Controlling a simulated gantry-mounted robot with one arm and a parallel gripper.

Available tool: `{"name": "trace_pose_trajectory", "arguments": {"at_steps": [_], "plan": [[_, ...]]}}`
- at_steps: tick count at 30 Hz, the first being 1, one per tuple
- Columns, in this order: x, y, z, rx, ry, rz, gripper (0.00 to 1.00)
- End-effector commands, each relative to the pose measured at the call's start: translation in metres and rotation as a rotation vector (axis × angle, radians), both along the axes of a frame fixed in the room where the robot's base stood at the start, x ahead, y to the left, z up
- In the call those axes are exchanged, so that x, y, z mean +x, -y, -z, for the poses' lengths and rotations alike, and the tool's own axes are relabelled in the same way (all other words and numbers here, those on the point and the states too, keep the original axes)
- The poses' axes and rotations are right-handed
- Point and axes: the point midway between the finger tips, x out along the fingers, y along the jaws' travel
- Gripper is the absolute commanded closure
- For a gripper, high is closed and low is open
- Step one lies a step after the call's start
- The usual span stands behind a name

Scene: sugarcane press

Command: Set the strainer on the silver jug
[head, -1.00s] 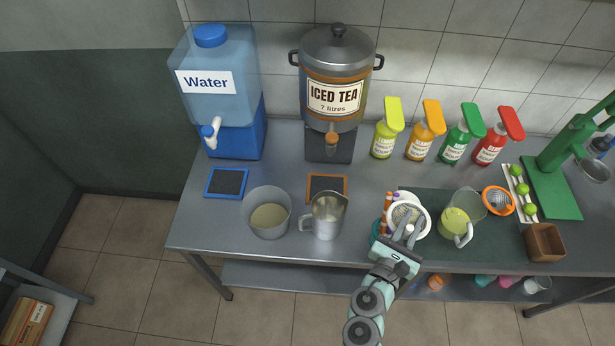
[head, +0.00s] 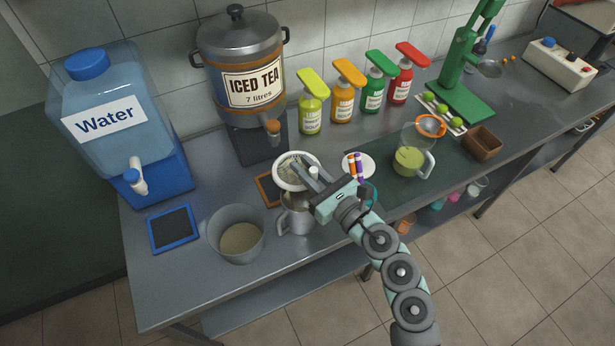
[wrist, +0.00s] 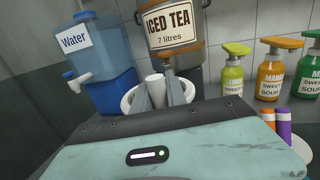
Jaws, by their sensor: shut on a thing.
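The white round strainer (head: 289,174) with a mesh middle is in my gripper (head: 310,173). The fingers are shut on its white knob or handle. In the wrist view its white rim (wrist: 128,98) shows around both fingers, and my gripper (wrist: 160,93) has the white piece between them. The silver jug (head: 294,221) stands on the counter, its handle at the left. The strainer overlaps the jug's top in the head view and hides its mouth. I cannot tell whether strainer and jug touch.
A grey pot (head: 236,236) stands left of the jug. The iced tea dispenser (head: 243,75) and squeeze bottles are behind.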

Motion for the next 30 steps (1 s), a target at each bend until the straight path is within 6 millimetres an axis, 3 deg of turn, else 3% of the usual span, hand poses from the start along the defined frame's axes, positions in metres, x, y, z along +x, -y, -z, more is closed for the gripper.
{"name": "trace_pose_trajectory", "arguments": {"at_steps": [14,30], "plan": [[-0.011,0.007,0.006,0.004,0.001,-0.065,1.0],[-0.011,0.006,0.049,0.003,0.003,-0.067,1.0]]}}
